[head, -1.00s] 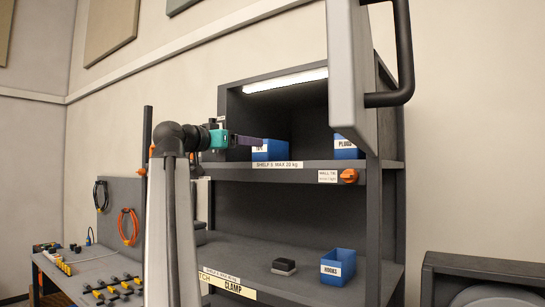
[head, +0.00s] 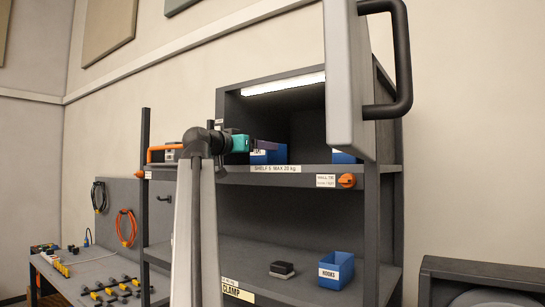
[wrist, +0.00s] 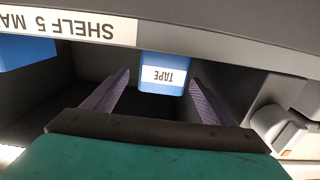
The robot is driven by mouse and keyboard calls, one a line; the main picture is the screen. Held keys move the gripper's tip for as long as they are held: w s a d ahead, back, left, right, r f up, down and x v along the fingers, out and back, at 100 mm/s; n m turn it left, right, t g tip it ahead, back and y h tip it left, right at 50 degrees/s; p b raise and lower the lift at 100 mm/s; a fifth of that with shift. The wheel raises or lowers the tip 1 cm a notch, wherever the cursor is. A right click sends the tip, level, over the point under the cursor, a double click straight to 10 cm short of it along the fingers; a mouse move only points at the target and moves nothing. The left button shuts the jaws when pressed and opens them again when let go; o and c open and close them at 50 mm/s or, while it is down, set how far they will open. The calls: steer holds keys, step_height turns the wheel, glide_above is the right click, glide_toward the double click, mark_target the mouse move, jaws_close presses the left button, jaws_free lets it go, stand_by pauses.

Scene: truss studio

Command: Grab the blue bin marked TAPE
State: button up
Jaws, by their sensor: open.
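The blue bin marked TAPE (head: 270,157) stands on the upper shelf, partly covered by my gripper in the head view. I see no contact; whether the fingertips are level with the bin's wall I cannot tell. In the head view my gripper (head: 268,145) is at the bin's upper edge.
The shelf edge (head: 300,169) runs below the bin. A raised grey door with a black handle (head: 402,60) hangs at the right, partly hiding another blue bin (head: 345,157). A HOOKS bin (head: 337,268) and a small dark block (head: 281,269) are on the lower shelf.

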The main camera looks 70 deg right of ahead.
steer(key=shift+d, duration=0.15)
steer(key=shift+p+x, duration=1.05)
steer(key=shift+x, duration=1.55)
steer(key=shift+f, duration=0.15)
steer(key=c, duration=1.2)
